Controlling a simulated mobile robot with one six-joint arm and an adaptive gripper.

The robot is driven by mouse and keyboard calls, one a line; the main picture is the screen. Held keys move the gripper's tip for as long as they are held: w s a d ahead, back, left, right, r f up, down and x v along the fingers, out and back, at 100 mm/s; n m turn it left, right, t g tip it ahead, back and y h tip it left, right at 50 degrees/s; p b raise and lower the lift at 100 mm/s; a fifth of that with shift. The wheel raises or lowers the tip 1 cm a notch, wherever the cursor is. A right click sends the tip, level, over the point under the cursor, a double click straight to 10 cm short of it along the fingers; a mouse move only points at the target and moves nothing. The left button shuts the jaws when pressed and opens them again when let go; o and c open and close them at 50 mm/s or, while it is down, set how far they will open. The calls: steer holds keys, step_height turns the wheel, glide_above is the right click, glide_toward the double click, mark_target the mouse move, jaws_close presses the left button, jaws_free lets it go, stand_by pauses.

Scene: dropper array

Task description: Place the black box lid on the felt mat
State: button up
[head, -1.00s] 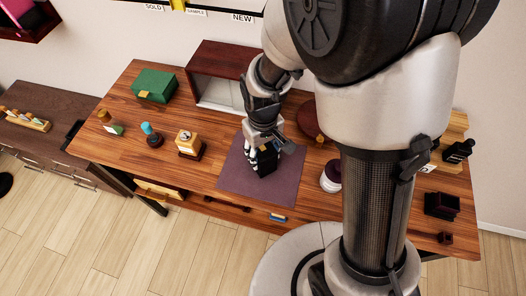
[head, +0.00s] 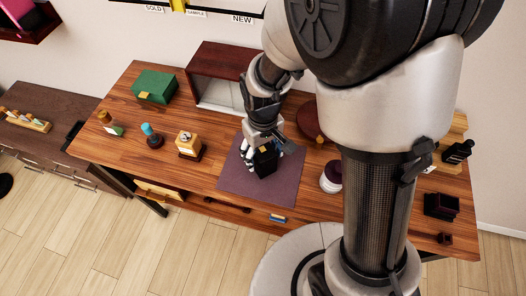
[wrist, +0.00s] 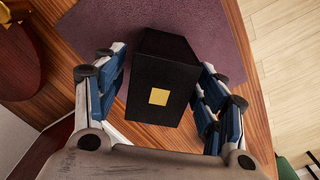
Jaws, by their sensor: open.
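The black box lid (head: 265,163), a tall black block shape, is on the purple felt mat (head: 285,191) in the head view. In the wrist view the lid (wrist: 150,75) shows a gold square on its near face, and the mat (wrist: 215,25) lies beneath and beyond it. My gripper (wrist: 163,65) is open, with one blue-padded finger on each side of the lid. A gap shows along parts of both sides. In the head view my gripper (head: 265,150) is low over the mat, around the lid, and partly hides it.
A wooden block with a dark base (head: 189,145) and a blue-topped stamp (head: 152,134) stand left of the mat. A white jar with a dark lid (head: 331,177) is on the right. A red-brown cabinet (head: 222,72) and a round dark red object (head: 310,118) stand behind.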

step_height(320, 180, up, 11)
steer(key=p, duration=0.3)
steer(key=shift+p, duration=0.35)
steer(key=s+d+r+m+t, duration=0.4)
steer(key=s+d+r+m, duration=0.1)
steer(key=s+d+r, duration=0.6)
step_height(320, 180, up, 4)
steer(key=shift+s+r+t, duration=0.2)
steer(key=shift+s+t, duration=0.1)
steer(key=shift+s, duration=0.95)
